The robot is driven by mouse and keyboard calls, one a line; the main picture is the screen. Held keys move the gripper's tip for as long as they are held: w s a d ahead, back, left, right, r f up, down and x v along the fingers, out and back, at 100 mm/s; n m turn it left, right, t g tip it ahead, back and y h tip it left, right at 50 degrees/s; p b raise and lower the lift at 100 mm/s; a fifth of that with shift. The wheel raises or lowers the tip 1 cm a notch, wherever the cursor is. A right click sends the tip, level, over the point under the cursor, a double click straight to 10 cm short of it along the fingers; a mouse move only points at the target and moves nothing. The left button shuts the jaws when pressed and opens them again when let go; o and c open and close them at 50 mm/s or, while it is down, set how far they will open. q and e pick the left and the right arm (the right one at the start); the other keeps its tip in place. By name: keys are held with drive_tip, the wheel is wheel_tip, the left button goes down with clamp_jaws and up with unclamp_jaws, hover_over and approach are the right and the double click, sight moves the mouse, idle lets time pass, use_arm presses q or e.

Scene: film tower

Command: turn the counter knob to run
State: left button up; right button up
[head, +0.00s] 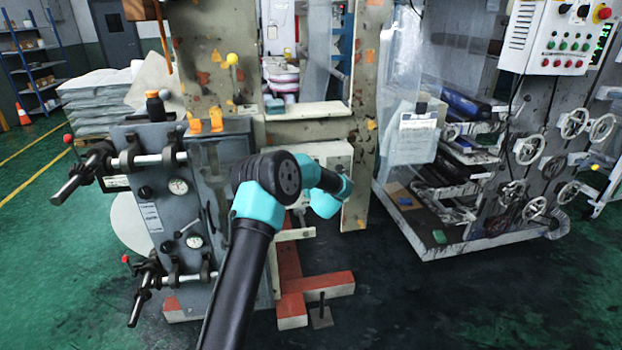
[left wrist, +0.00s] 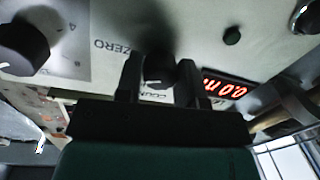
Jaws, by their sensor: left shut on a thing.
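In the left wrist view, a dark round counter knob (left wrist: 160,68) with a pale pointer mark sits on a light panel (left wrist: 190,25). My left gripper (left wrist: 159,80) has one finger on each side of it and is shut on it. A partly hidden label beside the knob appears upside down, and I cannot tell which position the pointer marks. In the head view, my left arm reaches to the pale machine front, and the fingers and knob are hidden there. My right gripper is in neither view.
Near the knob are a larger black knob (left wrist: 22,48), a lit red display (left wrist: 225,88), and a small dark button (left wrist: 232,36). In the head view, a grey gauge unit (head: 150,215) with protruding handles stands left of my arm. A control box (head: 560,38) hangs at upper right.

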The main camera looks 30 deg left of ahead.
use_arm(q)
drive_tip(key=n+h, duration=0.1)
drive_tip(key=n, duration=1.2)
drive_tip(key=shift+r, duration=0.1)
idle(0.5)
drive_tip(key=o, duration=0.9)
drive_tip(key=shift+s, duration=0.1)
drive_tip(key=v, duration=1.7)
drive_tip(key=shift+s+a, duration=0.1)
drive_tip(key=shift+s, duration=0.15)
